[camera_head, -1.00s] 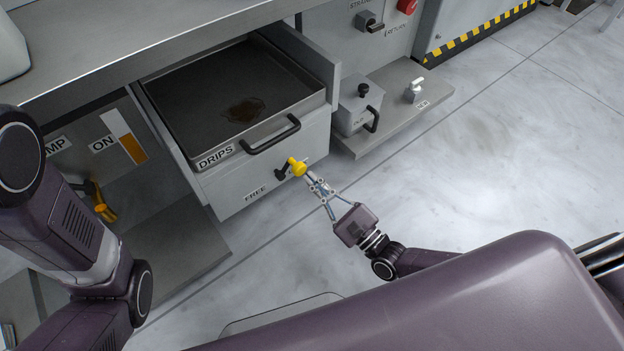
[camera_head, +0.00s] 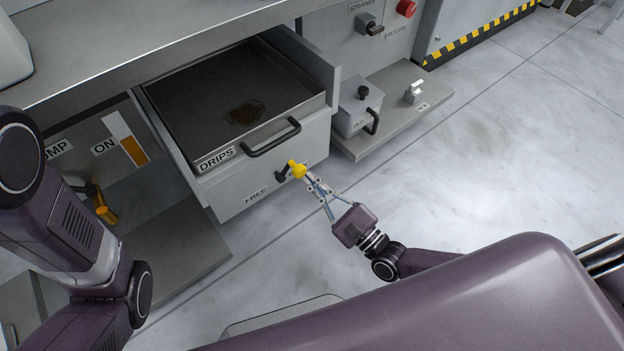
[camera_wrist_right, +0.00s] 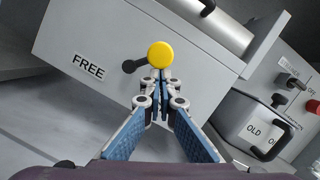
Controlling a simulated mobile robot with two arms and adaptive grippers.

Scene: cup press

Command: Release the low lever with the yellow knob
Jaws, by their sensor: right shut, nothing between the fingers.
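The low lever is a short black arm with a yellow knob (camera_head: 298,171) on the front of the drawer marked DRIPS (camera_head: 262,168). In the right wrist view the knob (camera_wrist_right: 160,55) faces me, and the black arm (camera_wrist_right: 134,66) runs left from it towards the FREE label (camera_wrist_right: 88,67). My right gripper (camera_head: 312,181) is shut and empty, its fingertips right at the knob. In the right wrist view its fingertips (camera_wrist_right: 159,80) end just below the knob; I cannot tell whether they touch. My left gripper is not in view, only the left arm.
The DRIPS drawer stands open with a brown stain inside. A grey box marked OLD (camera_head: 360,106) with a black handle sits on a shelf (camera_head: 400,118) to the right. Another yellow knob (camera_head: 106,214) is low at the left. The floor at the right is clear.

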